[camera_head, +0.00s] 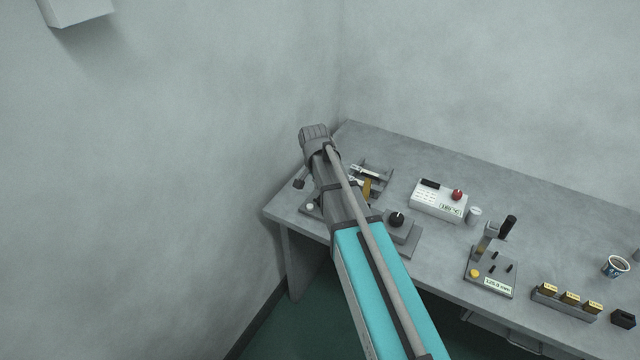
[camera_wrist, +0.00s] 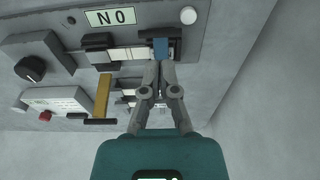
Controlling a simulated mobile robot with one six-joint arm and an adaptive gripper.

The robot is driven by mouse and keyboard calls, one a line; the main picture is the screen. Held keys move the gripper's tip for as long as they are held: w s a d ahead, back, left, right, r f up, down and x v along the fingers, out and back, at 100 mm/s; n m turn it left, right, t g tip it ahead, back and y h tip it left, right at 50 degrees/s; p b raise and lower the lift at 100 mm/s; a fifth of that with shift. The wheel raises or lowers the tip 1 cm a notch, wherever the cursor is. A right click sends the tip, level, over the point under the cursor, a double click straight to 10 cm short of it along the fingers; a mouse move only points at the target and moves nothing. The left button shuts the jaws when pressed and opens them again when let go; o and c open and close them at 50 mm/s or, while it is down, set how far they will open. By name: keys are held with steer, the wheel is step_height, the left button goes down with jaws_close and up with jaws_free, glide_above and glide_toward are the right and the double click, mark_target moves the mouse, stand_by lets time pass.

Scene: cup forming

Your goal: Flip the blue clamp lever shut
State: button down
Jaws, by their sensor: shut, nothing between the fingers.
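The blue clamp lever (camera_wrist: 161,48) shows in the wrist view as a small blue piece on a dark clamp block (camera_wrist: 174,34), near the top centre. My gripper (camera_wrist: 158,66) is shut and empty, with its fingertips right at the near end of the blue lever. I cannot tell whether they touch it. The clamp sits on a grey fixture plate (camera_wrist: 218,12) with a label reading "NO" and a white round button (camera_wrist: 188,15). In the head view my arm covers much of this fixture, and the blue lever and my fingertips are hidden.
A brass-coloured bar (camera_wrist: 102,95) and a black knob (camera_wrist: 31,68) lie left in the wrist view. A white control box (camera_head: 437,200) with a red knob (camera_head: 457,194) stands further along the table (camera_head: 540,205). A fixture with a black handle (camera_head: 508,227) and a cup (camera_head: 615,266) stand right.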

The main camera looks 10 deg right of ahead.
step_height(320, 180, up, 8)
steer(key=s+a+p, duration=0.1)
steer(key=p, duration=0.6)
steer(key=shift+f, duration=0.15)
steer(key=shift+s, duration=0.1)
stand_by(0.3)
steer(key=s+d+n, duration=0.1)
steer(key=s+n, duration=0.3)
steer(key=s, duration=0.5)
steer(key=s+d+f+n+g+y, duration=0.1)
steer(key=s+n, duration=0.3)
steer(key=s, duration=0.5)
steer(key=shift+s+d+b, duration=0.15)
steer(key=shift+d+b, duration=0.3)
steer(key=shift+d, duration=0.3)
